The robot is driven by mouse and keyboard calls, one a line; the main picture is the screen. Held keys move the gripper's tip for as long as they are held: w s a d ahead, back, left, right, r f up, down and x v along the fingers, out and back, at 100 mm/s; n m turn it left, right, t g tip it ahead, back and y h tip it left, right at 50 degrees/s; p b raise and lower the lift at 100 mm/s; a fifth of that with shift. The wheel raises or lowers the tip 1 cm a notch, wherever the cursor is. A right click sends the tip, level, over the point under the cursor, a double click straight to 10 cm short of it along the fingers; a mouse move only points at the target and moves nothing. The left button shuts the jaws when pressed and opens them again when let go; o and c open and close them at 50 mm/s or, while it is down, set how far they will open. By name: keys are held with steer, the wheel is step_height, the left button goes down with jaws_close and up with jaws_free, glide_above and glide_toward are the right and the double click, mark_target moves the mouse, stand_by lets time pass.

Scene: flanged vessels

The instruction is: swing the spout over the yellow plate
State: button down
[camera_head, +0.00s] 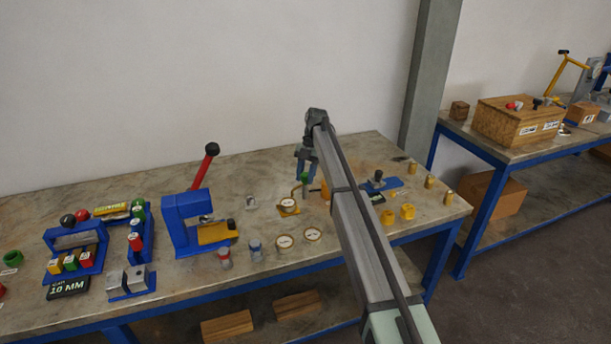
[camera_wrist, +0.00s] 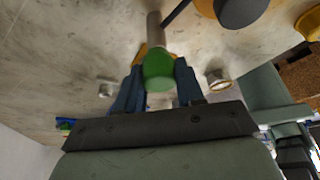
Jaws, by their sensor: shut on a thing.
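My gripper (camera_head: 306,165) is over the right half of the bench, pointing down, with its fingers closed on a green knob (camera_head: 305,179). In the wrist view the green knob (camera_wrist: 158,70) sits between the two blue fingers, with a grey metal post (camera_wrist: 153,32) in line with it. A thin brass-coloured bent piece, which looks like the spout (camera_head: 295,191), shows just left of the knob. A small yellow plate (camera_head: 289,212) lies below and left of it, with a round white-faced part on it. The spout's exact end is too small to tell.
Two round gauges (camera_head: 285,241) lie at the front. Several brass fittings (camera_head: 407,212) and a blue-based fixture (camera_head: 381,182) are to the right, beyond my arm. Bare bench shows behind my gripper.

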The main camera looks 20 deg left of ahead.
steer(key=c, duration=0.7)
jaws_free()
steer(key=shift+w+r, duration=0.3)
steer(key=shift+r, duration=0.25)
steer(key=v, duration=0.3)
steer(key=shift+w+r, duration=0.15)
steer(key=shift+r, duration=0.1)
steer(key=w, duration=0.8)
steer(key=w+d, duration=0.1)
steer(key=w, duration=0.3)
steer(key=shift+s+r, duration=0.1)
